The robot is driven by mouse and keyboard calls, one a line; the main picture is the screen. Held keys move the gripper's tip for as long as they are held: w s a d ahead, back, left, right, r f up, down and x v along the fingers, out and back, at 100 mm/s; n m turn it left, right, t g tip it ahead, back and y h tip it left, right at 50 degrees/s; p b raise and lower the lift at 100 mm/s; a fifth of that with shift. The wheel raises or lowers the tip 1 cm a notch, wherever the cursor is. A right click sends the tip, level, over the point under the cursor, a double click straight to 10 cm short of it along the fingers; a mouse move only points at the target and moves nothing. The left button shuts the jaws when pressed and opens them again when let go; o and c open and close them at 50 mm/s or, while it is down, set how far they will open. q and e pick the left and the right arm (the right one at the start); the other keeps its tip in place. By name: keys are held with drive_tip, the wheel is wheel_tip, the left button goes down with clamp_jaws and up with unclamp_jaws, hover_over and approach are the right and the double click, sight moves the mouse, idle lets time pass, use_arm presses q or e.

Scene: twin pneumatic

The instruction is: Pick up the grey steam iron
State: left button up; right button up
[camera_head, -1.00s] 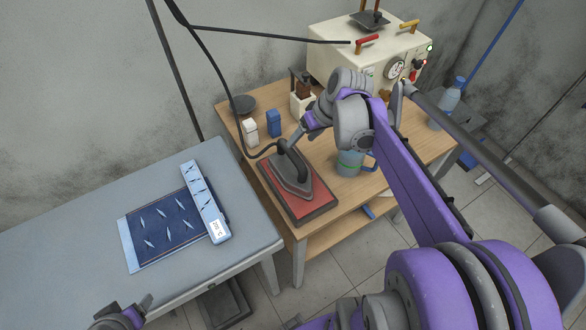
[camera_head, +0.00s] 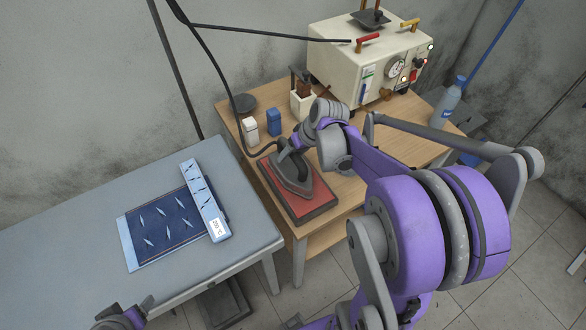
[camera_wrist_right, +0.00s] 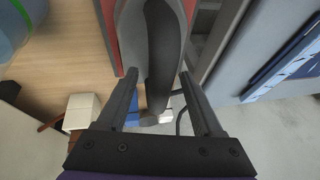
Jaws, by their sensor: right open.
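The grey steam iron (camera_head: 295,180) rests on a red pad with a dark rim (camera_head: 312,210) on the wooden table. Its dark handle (camera_wrist_right: 162,62) runs between the fingers of my right gripper (camera_wrist_right: 158,82) in the right wrist view. The right gripper is open, with gaps beside the handle. In the head view the right gripper (camera_head: 291,147) is at the handle's rear, partly hiding it. My left gripper (camera_head: 132,311) is at the lower left, away from the iron; its opening is unclear.
A cream steam generator (camera_head: 340,75) stands behind, with a black hose (camera_head: 238,105) near the iron.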

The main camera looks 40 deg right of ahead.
clamp_jaws()
idle(1.3)
